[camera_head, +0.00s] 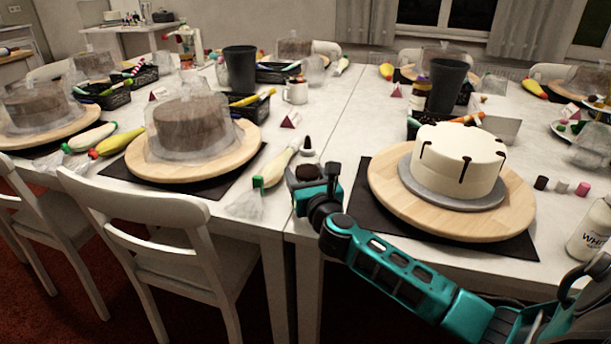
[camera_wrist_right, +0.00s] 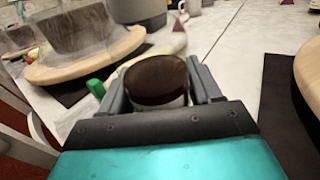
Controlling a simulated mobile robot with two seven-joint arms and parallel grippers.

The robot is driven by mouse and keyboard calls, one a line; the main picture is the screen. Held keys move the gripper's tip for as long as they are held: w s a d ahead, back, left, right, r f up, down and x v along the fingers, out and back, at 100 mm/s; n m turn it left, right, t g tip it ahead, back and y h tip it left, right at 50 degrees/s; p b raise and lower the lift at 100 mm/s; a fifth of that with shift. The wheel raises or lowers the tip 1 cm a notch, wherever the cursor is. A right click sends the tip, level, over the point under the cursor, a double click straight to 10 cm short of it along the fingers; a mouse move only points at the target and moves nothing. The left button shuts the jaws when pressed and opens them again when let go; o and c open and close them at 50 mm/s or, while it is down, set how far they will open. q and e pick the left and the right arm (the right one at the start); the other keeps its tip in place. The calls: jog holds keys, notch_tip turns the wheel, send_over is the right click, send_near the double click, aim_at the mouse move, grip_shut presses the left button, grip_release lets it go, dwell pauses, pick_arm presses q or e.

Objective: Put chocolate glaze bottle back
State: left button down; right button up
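The chocolate glaze bottle (camera_head: 308,172) is a small dark brown container near the front edge of the table, left of the black mat. My right gripper (camera_head: 313,182) is around it. The right wrist view shows the dark round bottle (camera_wrist_right: 157,82) between the two fingers of the gripper (camera_wrist_right: 160,92), which appear to touch its sides. Its lower part is hidden, so I cannot tell whether it rests on the table. My left gripper is not in view. A white cake (camera_head: 458,160) with dark drips stands on a wooden turntable (camera_head: 385,195).
A small dark-tipped item (camera_head: 307,145) stands just behind the bottle. A piping bag (camera_head: 272,172) lies to its left. A covered cake (camera_head: 190,125) on a wooden board is further left. Small colored jars (camera_head: 562,186) and a white bottle (camera_head: 590,230) stand at right.

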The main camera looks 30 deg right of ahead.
jog(key=o, duration=0.4)
jog(key=shift+r, duration=0.2)
jog(key=p+v, duration=0.1)
jog(key=v, duration=1.1)
jog(key=shift+p, duration=0.3)
jog(key=s+a+f+n+y, duration=0.15)
jog(key=a+n+y, duration=0.45)
jog(key=n, duration=0.6)
jog(key=s+a+f+n+y, duration=0.1)
jog(key=s+a+n+y, duration=0.2)
jog(key=a+n, duration=0.65)
jog(key=s+f+n+g, duration=0.3)
jog(key=f+n, duration=0.3)
jog(key=n, duration=0.4)
jog(key=s+f+n+g+h, duration=0.1)
jog(key=s+f+n+g, duration=0.2)
jog(key=n, duration=0.7)
notch_tip(320, 180, down, 4)
jog(key=s+a, duration=0.1)
jog(key=s, duration=0.1)
jog(key=shift+s+g, duration=0.3)
jog(key=shift+n, duration=0.25)
